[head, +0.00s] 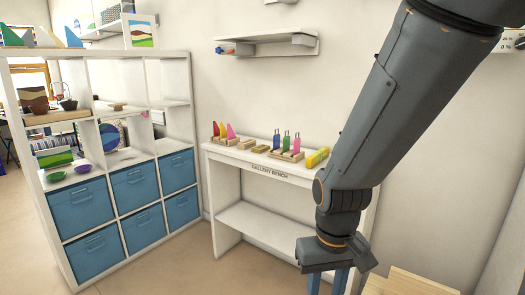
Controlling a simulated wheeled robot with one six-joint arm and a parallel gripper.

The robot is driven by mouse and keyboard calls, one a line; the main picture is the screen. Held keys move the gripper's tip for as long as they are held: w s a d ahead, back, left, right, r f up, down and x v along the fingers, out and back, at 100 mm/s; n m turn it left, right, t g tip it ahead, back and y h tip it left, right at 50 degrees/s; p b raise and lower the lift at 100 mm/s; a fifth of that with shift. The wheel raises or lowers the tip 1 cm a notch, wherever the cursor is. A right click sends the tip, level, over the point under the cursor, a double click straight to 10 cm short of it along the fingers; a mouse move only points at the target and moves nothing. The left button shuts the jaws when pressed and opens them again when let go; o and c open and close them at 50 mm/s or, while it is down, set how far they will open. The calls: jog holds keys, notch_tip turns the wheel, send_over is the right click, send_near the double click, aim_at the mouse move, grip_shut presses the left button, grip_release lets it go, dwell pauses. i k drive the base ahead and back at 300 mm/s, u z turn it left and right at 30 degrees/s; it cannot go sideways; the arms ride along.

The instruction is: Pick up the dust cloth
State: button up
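I cannot make out a dust cloth for certain in the head view. A yellow item (317,158) lies at the right end of the white gallery bench (268,169), too small to tell what it is. My gripper (327,284) hangs pointing down at the bottom edge, in front of the bench's right side. Its two blue fingers stand apart with a gap between them, and nothing shows between them. The fingertips are cut off by the frame. My arm hides part of the bench's right end and the wall behind.
Coloured pieces in wooden racks (288,154) stand on the bench top. A white cubby shelf (147,93) with blue bins (133,186) and bowls stands at left. A wall shelf (270,46) hangs above. A pale wooden piece (410,284) is at lower right. Floor (190,265) is clear at lower left.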

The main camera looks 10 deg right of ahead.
aim_at(261, 149)
jog(key=u, duration=0.45)
jog(key=i, duration=1.9)
jog(key=z, duration=0.2)
